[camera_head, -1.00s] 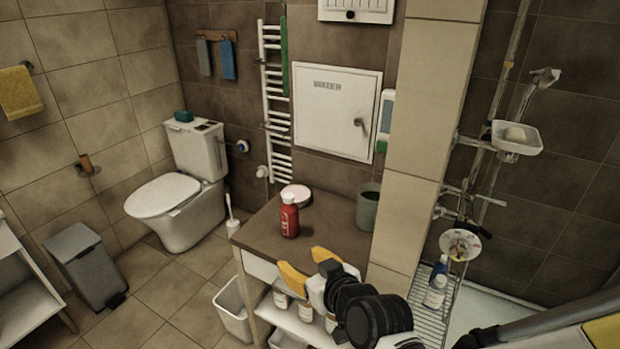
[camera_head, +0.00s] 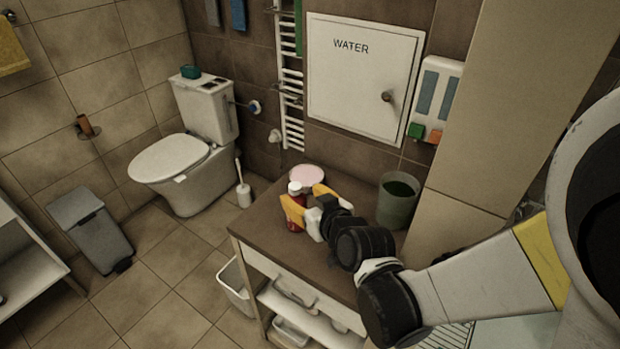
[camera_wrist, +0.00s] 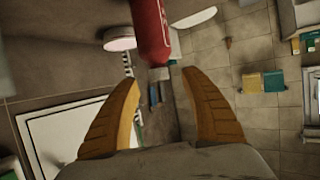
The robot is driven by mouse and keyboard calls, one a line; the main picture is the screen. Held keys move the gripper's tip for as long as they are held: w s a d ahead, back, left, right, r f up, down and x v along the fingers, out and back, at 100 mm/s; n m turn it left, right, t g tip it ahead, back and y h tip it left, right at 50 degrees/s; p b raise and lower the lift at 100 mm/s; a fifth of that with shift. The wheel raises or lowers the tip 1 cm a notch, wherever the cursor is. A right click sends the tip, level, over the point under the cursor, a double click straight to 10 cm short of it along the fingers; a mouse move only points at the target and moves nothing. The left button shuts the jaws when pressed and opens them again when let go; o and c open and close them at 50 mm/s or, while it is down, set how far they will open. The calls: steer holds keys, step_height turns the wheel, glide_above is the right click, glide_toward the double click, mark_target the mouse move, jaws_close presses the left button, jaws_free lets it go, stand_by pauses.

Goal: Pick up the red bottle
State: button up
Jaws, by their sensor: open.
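The red bottle (camera_head: 296,212) with a white cap stands upright on the brown counter (camera_head: 262,236), near its left end. It also shows in the wrist view (camera_wrist: 151,32) at the top, ahead of the fingertips. My gripper (camera_head: 306,206) is open, with its yellow fingers at the bottle in the head view, one finger partly covering it. In the wrist view my fingers (camera_wrist: 162,80) are spread and the space between them is empty. I cannot tell whether a finger touches the bottle.
A pink and white round dish (camera_head: 307,176) sits behind the bottle. A grey-green cup (camera_head: 397,201) stands to the right by the wall. A shelf (camera_head: 305,318) with items is below the counter; a bin (camera_head: 238,290) stands beside it. The toilet (camera_head: 190,160) is left.

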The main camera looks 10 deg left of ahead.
mark_target(298, 190)
steer(key=b+x, duration=0.2)
steer(key=x, duration=0.3)
steer(key=shift+w+r, duration=0.1)
steer(key=shift+w, duration=0.15)
steer(key=shift+r, duration=0.1)
jaws_close()
